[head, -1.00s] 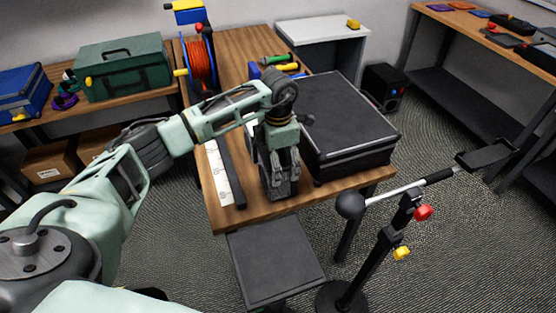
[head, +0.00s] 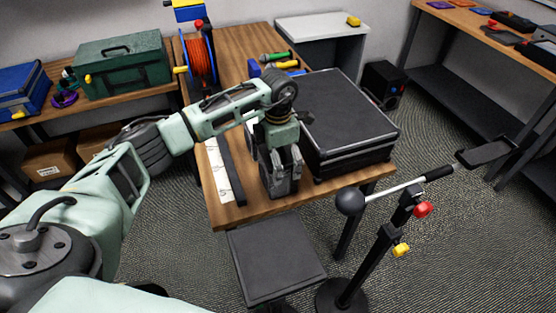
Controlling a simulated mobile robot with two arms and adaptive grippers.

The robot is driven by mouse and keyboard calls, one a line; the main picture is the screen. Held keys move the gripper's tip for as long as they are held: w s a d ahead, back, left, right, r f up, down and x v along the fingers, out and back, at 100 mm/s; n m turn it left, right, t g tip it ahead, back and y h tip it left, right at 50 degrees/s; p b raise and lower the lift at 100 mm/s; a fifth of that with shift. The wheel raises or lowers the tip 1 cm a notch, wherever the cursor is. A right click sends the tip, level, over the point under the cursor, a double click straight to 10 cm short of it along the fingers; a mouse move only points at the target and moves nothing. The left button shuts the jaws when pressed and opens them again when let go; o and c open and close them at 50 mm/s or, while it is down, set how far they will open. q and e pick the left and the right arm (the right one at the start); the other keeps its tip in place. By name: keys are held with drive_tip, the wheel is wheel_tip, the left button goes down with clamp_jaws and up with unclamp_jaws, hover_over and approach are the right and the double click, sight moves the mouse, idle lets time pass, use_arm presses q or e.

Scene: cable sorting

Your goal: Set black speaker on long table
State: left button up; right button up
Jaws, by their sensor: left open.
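The black speaker (head: 383,84) is a dark box with a blue-lit round front. It stands on the floor behind the case, right of the white cabinet. A long wooden table (head: 230,48) runs from the middle foreground toward the wall. My left gripper (head: 281,194) points down over the near end of this table, left of the large black case, well apart from the speaker. It is open, and I see nothing held between its fingers. The gripper hides part of the tabletop. My right gripper is not in view.
A large black case (head: 345,115) fills the table's right side. A white strip (head: 218,170) and an orange cable reel (head: 198,62) are on its left. A black stool (head: 275,260) and a stand with a lever (head: 385,235) stand before the table. Another table (head: 470,20) is at right.

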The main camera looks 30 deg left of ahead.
use_arm(q)
wheel_tip(320, 180, up, 11)
drive_tip(key=b, duration=0.3)
drive_tip(key=shift+r, duration=0.6)
